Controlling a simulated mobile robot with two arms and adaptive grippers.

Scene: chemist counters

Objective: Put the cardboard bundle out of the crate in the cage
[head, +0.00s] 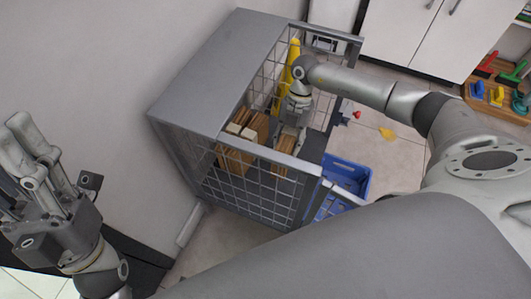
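The grey cage (215,75) with mesh walls stands against the wall in the head view. Inside it, a brown cardboard bundle (253,128) stands at the left. More flat cardboard (286,143) shows beside it, just under my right gripper (289,128). My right arm reaches in from the right, with the gripper pointing down inside the cage. Its fingertips are small and partly hidden, so I cannot tell whether it holds this cardboard. The blue crate (347,172) is on the floor at the cage's right; its inside is mostly hidden. My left gripper (20,140) is raised at the left, away from everything, with nothing visible in it.
A yellow object (288,72) stands at the back of the cage. A mesh door or panel (322,200) stands between the cage and the crate. A yellow scrap (387,133) and a small red item (356,115) are near the crate. White cabinets (420,35) and a wooden tool tray (490,105) are behind.

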